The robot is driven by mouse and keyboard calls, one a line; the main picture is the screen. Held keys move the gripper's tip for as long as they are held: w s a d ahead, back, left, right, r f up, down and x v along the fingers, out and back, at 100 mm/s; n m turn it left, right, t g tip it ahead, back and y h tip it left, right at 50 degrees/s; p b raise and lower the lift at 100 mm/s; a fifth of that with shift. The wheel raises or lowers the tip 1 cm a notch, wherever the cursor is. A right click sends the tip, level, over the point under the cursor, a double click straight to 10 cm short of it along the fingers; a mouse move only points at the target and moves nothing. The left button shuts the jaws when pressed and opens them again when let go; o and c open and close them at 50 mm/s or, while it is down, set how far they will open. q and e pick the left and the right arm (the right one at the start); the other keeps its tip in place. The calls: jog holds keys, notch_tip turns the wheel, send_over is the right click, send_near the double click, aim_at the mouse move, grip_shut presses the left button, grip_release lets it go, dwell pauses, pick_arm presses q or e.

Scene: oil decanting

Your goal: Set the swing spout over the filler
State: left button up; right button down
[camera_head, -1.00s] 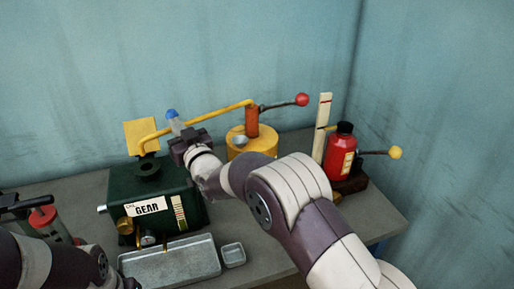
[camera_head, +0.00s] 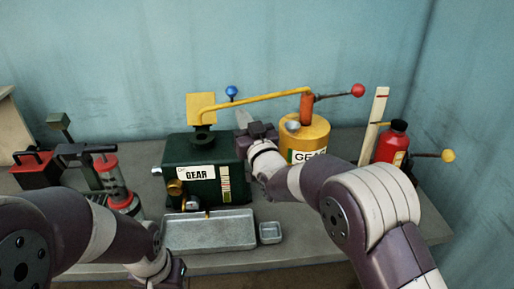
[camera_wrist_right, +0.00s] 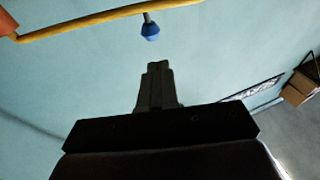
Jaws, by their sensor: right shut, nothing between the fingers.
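The yellow swing spout (camera_head: 262,96) runs left from the orange post (camera_head: 307,106) on the yellow drum. Its bent end is above the dark filler neck (camera_head: 203,135) on the green GEAR tank (camera_head: 180,150); exact alignment is hard to judge. A blue knob (camera_head: 232,91) stands on a stem at the spout. My right gripper (camera_head: 242,121) is below and slightly right of the knob, apart from it. Its fingers (camera_wrist_right: 157,85) are shut and empty in the right wrist view, where the blue knob (camera_wrist_right: 150,31) also shows. My left gripper (camera_head: 172,270) is partly visible at the bottom edge; its fingers are hidden.
A red-knobbed lever (camera_head: 358,90) extends right from the post. A red bottle (camera_head: 391,145) and white gauge strip (camera_head: 374,122) stand right of the yellow drum (camera_head: 316,135). A grey tray (camera_head: 210,232) and small dish (camera_head: 270,233) lie in front. Red-and-dark equipment (camera_head: 112,180) stands left.

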jog(key=s+d+f+g+h, duration=0.2)
jog(key=s+d+f+g, duration=0.25)
jog(key=s+f, duration=0.35)
jog(key=s+d+f+g+h, duration=0.3)
jog(key=s+f+g, duration=0.25)
jog(key=f, duration=0.55)
pick_arm(q)
jog(key=shift+w+a+r+p, duration=0.1)
jog(key=shift+w+r+p, duration=0.1)
jog(key=shift+r+p, duration=0.6)
jog(key=shift+w+a+r+p, duration=0.1)
jog(key=shift+w+r+p, duration=0.15)
jog(key=shift+r+p, duration=0.55)
jog(key=shift+w+r+p, duration=0.2)
jog(key=shift+r+p, duration=0.35)
jog(key=shift+p, duration=0.5)
pick_arm(e)
jog(key=s+d+r+m+g+h, duration=0.2)
jog(key=s+d+m+g, duration=0.2)
jog(key=s+d, duration=0.9)
jog(key=shift+s+d+r+g+h, duration=0.2)
jog(key=shift+s+d+g+h, duration=0.1)
jog(key=shift+s+g, duration=1.75)
